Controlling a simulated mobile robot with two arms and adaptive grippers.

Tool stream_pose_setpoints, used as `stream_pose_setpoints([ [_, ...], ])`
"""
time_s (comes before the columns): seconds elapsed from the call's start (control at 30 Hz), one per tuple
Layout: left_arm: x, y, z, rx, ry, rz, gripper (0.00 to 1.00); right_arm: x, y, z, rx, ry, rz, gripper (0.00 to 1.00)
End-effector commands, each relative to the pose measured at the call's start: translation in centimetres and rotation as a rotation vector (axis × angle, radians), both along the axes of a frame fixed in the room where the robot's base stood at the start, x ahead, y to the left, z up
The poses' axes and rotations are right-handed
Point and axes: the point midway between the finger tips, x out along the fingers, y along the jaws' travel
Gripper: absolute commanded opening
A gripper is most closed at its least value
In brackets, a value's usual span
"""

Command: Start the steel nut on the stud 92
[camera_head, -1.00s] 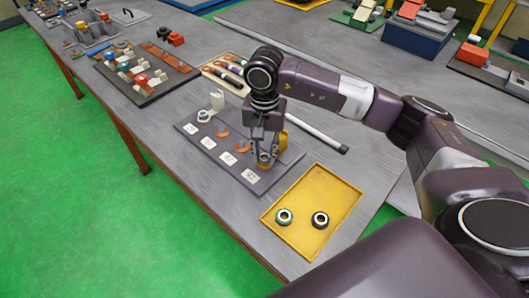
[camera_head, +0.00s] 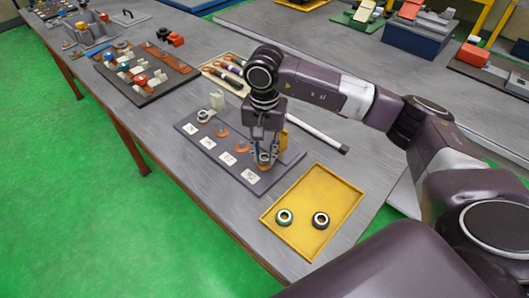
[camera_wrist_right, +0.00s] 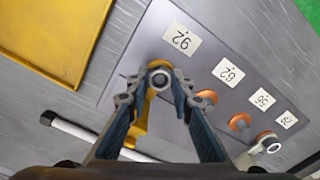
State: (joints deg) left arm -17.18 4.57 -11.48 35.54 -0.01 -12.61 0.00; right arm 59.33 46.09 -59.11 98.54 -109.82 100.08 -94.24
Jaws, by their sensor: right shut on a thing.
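My right gripper (camera_head: 264,160) points down over the near end of the dark grey stud board (camera_head: 187,128), at the stud beside the white label 92 (camera_wrist_right: 183,40). In the right wrist view its blue-grey fingertips (camera_wrist_right: 158,80) are shut on the steel nut (camera_wrist_right: 159,77), a grey ring with a hole. A copper-coloured base (camera_wrist_right: 153,64) shows just beyond the nut. The nut appears over or at the stud; I cannot tell whether the thread is engaged. The stud itself is mostly hidden. My left gripper is not in view.
Other copper studs (camera_head: 222,132) stand in a row, and the farthest carries a pale ring (camera_head: 203,116). A white rod (camera_head: 318,134) lies behind the board.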

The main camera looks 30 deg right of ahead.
Motion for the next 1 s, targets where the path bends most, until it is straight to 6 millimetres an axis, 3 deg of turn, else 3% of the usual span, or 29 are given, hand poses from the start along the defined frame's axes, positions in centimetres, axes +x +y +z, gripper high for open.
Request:
stream_pose_setpoints([
  [0.17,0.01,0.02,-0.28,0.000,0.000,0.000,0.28,-0.31,0.06,-0.56,-0.001,0.010,-0.062,0.00],
  [0.5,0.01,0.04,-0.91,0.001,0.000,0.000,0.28,-0.37,0.11,-0.66,-0.002,0.013,-0.488,0.00],
  [0.8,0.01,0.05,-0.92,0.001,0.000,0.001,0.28,-0.44,0.13,-0.66,-0.003,0.015,-0.549,0.00],
  [0.83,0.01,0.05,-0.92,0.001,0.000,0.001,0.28,-0.45,0.14,-0.67,-0.004,0.015,-0.549,0.22],
  [1.0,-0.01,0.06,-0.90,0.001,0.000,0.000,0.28,-0.32,0.11,-0.52,-0.002,0.011,-0.548,0.41],
])
